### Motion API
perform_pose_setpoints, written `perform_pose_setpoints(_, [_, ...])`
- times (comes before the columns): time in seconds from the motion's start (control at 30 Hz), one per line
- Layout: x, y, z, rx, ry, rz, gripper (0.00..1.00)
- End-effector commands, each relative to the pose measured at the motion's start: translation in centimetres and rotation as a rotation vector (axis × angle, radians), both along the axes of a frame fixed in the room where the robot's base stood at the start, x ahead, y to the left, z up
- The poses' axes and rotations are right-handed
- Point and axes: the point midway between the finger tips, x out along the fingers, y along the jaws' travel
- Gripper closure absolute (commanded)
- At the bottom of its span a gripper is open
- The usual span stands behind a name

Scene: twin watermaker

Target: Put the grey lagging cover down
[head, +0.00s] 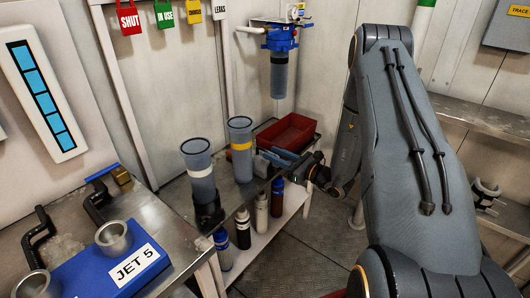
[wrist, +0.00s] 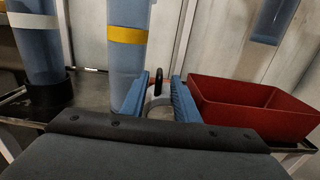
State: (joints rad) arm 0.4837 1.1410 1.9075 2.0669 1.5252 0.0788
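My gripper shows in the wrist view (wrist: 163,92) with two blue fingers set apart. A pale curved piece (wrist: 157,103) with a dark upright loop lies between them; it may be the grey lagging cover, but I cannot tell whether the fingers press on it. A pale, black-banded cuff (head: 487,193) is on the right-hand shelf; I cannot tell whether that is a lagging cover.
The red tray (wrist: 255,105) stands close to the right finger. A yellow-banded blue-grey cylinder (head: 240,148) and a white-banded one (head: 199,170) stand left of my gripper. Several bottles (head: 261,214) stand on the lower shelf. A blue filter housing (head: 279,75) hangs on the wall.

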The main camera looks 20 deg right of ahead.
Motion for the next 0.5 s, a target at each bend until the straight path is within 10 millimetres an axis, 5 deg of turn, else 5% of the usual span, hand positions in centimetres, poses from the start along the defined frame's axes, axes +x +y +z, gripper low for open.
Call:
perform_pose_setpoints(0.3, [-4.3,-3.0,0.0,0.001,0.001,-0.002,0.72])
perform_pose_setpoints(0.5, [-5.5,-2.1,0.8,-0.021,0.004,0.050,0.72])
